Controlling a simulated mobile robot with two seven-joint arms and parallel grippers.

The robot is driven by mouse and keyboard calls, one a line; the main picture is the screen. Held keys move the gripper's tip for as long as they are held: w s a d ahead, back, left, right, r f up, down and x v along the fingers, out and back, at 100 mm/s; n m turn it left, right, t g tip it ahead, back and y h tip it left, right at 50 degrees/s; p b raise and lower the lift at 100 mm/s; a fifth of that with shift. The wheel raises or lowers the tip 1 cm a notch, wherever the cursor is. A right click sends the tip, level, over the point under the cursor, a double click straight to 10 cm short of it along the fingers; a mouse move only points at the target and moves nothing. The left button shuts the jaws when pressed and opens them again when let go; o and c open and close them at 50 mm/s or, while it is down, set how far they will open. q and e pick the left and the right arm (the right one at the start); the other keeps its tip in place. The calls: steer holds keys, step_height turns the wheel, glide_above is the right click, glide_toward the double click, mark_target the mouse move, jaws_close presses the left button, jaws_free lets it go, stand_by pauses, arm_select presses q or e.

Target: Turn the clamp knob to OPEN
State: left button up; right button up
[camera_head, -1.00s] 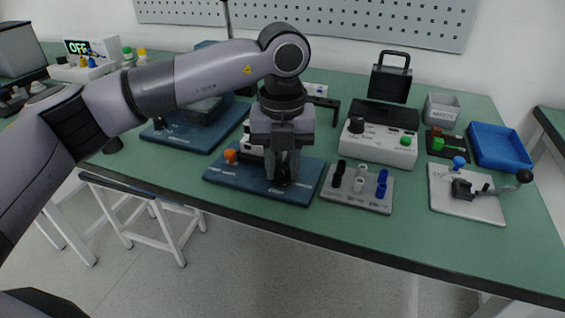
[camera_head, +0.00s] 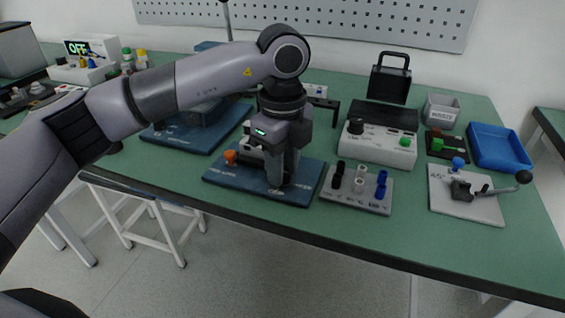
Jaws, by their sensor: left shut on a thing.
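My left gripper (camera_head: 279,178) points straight down over the front of a blue base plate (camera_head: 225,178) near the table's front edge. It is shut on a small dark knob, which I take to be the clamp knob; the fingers hide most of it, and I cannot read its position. An orange knob (camera_head: 230,157) stands on the same plate to the left of the gripper, beside a pale fixture body (camera_head: 250,158) partly hidden by my wrist. My right gripper is not in view.
Right of the plate is a grey block (camera_head: 340,195) with black, white and blue posts. Behind it stands a white box (camera_head: 375,147) with a green button. A white plate (camera_head: 450,203) with a lever and a blue tray (camera_head: 498,147) are at the right.

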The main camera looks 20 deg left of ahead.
arm_select(q)
steer(key=shift+r+n, duration=0.1)
steer(key=shift+n, duration=0.6)
steer(key=o, duration=1.1)
steer(key=shift+c, duration=0.2)
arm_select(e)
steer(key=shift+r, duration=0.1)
